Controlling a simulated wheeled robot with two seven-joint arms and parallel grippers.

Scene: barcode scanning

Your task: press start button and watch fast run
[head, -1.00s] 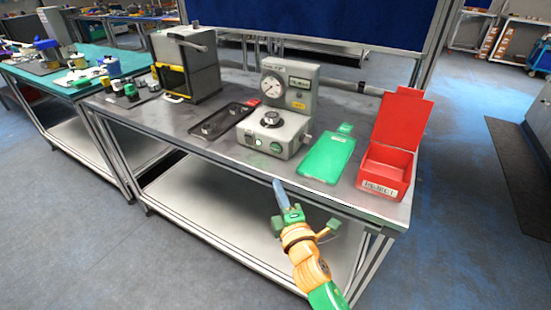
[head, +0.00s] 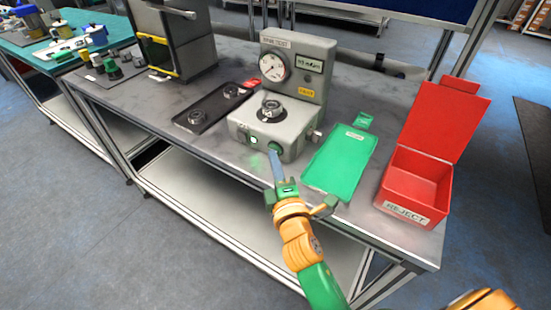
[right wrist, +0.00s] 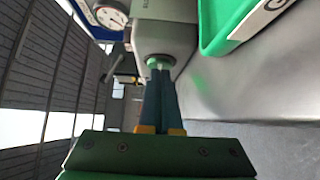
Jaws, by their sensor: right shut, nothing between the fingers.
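The grey test machine (head: 298,90) stands on the bench with a round dial gauge (head: 273,67), a small display and a round dark-and-silver part (head: 270,112) on its base. Its front face has a lit green button (head: 254,140) at left and another round green button (head: 274,146) at right. My right gripper (head: 274,158) is shut and empty, its blue-grey fingertips at the right-hand button. In the right wrist view the closed fingers (right wrist: 159,72) point straight at the button (right wrist: 158,60) and overlap it; I cannot tell whether they touch. My left gripper is not in view.
A black tray (head: 215,115) with round parts lies left of the machine. A green tray (head: 340,165) lies to its right, then an open red REJECT box (head: 405,210). A dark cabinet (head: 195,50) stands at the back left.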

